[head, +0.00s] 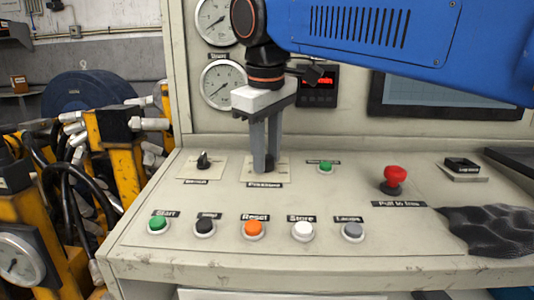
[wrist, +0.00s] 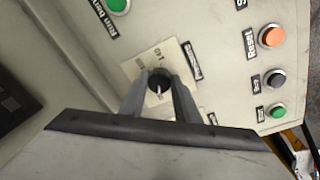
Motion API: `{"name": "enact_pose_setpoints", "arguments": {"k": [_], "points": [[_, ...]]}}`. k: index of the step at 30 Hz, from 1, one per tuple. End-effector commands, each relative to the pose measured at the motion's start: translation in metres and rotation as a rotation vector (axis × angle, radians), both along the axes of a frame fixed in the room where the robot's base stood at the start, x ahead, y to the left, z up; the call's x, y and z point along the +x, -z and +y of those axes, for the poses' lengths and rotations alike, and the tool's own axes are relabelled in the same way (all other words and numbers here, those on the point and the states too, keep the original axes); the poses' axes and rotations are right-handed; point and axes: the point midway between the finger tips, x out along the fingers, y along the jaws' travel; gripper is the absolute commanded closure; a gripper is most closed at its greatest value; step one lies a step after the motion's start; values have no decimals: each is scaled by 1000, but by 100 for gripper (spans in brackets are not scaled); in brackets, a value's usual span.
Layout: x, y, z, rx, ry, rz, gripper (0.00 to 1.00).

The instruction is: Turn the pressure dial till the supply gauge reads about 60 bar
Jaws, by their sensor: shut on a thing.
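The black pressure dial (wrist: 158,82) sits on a pale square plate on the sloped console, above the label "Pressure". In the wrist view its white pointer mark shows between the fingers. My gripper (head: 265,168) reaches straight down and is shut on the dial, one finger on each side; in the head view the fingers hide part of the dial. Two round white gauges stand on the upright panel behind, an upper one (head: 214,20) and a lower one (head: 222,84). Their labels and scales are too small to read, so I cannot tell which is the supply gauge.
A smaller black knob (head: 203,160) is left of the dial. A red mushroom button (head: 395,178) and a green button (head: 325,167) are to the right. A row of push buttons, including an orange one (head: 253,229), lines the front. A black cloth (head: 490,228) lies at right.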

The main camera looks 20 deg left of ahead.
Motion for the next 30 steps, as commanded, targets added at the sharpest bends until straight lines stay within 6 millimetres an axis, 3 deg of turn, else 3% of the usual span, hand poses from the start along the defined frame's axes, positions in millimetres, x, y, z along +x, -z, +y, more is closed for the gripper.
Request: {"name": "enact_pose_setpoints", "arguments": {"k": [18, 30], "points": [[0, -1, 2, 86, 560, 19, 94], [0, -1, 3, 120, 783, 27, 94]]}}
